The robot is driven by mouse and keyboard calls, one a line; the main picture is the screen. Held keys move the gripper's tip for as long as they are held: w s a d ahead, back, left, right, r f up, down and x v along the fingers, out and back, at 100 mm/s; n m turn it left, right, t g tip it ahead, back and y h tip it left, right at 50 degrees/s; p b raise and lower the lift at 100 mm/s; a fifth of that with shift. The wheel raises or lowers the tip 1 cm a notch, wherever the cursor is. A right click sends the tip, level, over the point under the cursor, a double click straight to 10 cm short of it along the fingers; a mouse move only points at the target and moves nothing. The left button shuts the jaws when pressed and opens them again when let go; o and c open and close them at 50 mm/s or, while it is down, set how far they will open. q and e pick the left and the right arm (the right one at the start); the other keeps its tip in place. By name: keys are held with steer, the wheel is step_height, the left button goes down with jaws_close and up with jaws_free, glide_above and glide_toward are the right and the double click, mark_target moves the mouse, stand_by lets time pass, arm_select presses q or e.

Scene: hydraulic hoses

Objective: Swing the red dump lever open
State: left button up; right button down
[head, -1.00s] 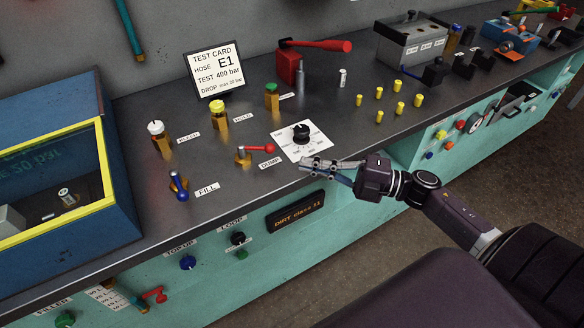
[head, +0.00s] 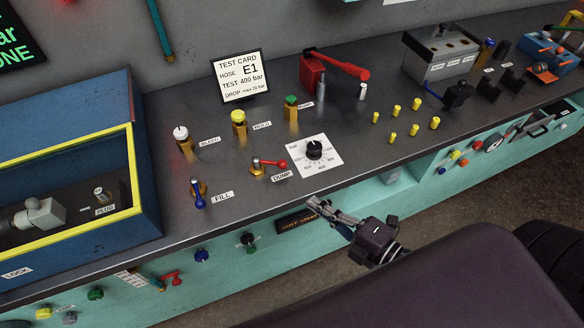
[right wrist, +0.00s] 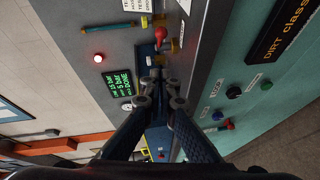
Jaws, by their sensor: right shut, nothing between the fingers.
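The red dump lever (head: 273,163) stands on a brass valve on the bench top, its red handle pointing right above the DUMP label (head: 282,175). My right gripper (head: 318,204) is shut and empty, at the bench's front edge, to the right of and nearer than the lever, apart from it. In the right wrist view its fingers (right wrist: 160,90) meet near the middle, and a red handle (right wrist: 160,36), seemingly the dump lever, shows beyond the tips. My left gripper is not in view.
The pressure dial (head: 314,150) is right of the lever, and the blue FILL lever (head: 198,195) left of it. Bleed (head: 181,134), hold (head: 239,117) and green-topped (head: 291,102) valves stand behind. The blue test box (head: 150,205) fills the left.

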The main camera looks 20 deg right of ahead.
steer(key=p, duration=0.3)
glide_toward(280, 168)
steer(key=a, duration=0.2)
steer(key=w+a, duration=0.1)
steer(key=a, duration=0.1)
steer(key=shift+w+r, duration=0.1)
steer(key=shift+r, duration=0.15)
steer(key=w, duration=0.3)
steer(key=shift+d+f, duration=0.25)
steer(key=shift+f, duration=0.15)
steer(key=shift+w+d+f+p, duration=0.25)
steer(key=shift+w+p, duration=0.1)
steer(key=shift+w, duration=0.15)
steer(key=shift+w+d+n+y, duration=0.2)
steer(key=shift+d+n+y, duration=0.1)
steer(key=shift+y, duration=0.1)
